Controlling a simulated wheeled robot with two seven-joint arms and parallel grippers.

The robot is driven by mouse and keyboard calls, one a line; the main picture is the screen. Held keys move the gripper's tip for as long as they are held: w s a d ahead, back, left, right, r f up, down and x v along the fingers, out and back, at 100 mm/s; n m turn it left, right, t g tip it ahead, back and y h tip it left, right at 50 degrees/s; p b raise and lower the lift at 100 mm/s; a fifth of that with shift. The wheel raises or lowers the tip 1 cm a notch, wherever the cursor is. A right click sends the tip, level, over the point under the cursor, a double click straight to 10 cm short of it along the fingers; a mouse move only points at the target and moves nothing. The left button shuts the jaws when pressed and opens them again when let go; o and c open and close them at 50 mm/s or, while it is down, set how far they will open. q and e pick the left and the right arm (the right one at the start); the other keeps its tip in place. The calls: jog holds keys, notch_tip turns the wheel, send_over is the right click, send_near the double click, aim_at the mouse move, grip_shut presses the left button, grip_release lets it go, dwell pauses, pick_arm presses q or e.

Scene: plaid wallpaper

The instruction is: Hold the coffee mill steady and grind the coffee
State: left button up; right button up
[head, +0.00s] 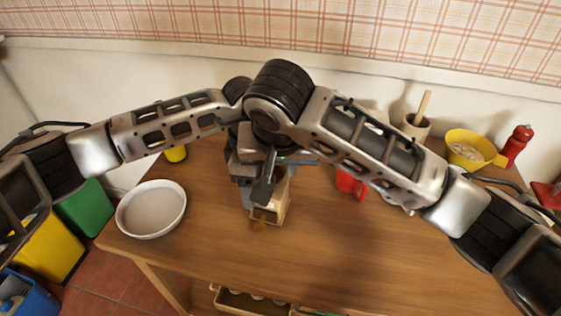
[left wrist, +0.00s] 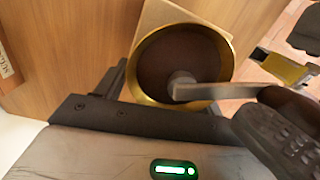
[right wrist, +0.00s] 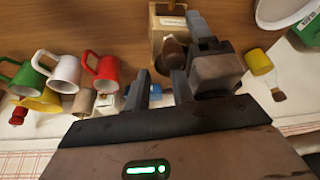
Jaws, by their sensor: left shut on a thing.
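The wooden coffee mill (head: 283,203) stands upright on the table, mostly hidden behind my grippers in the head view. In the left wrist view its brass-rimmed bowl (left wrist: 143,88) is dark inside, and a grey crank arm (left wrist: 205,91) runs from its centre to the right. My left gripper (right wrist: 188,32) is shut on the mill's body, low beside the bowl. My right gripper (head: 264,190) is above the mill near the crank's outer end. In the right wrist view its fingers (right wrist: 161,85) are apart with a gap between them. A brown rounded part (right wrist: 172,52) shows just beyond them.
A white bowl (head: 152,208) stands on the table at left. A red mug (head: 350,184), a yellow bowl (head: 462,138) and a red pepper mill (head: 515,146) stand at right. The table front is mostly clear. Coloured bins (head: 85,212) stand on the floor at left.

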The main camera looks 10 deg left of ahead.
pick_arm(q)
jog(key=shift+a+f, duration=0.15)
jog(key=shift+a, duration=0.05)
pick_arm(e)
jog(key=v, duration=1.2)
pick_arm(q)
jog(key=o, duration=1.4)
jog(key=shift+c, duration=0.2)
jog(key=shift+d, duration=0.1)
notch_tip(320, 180, up, 12)
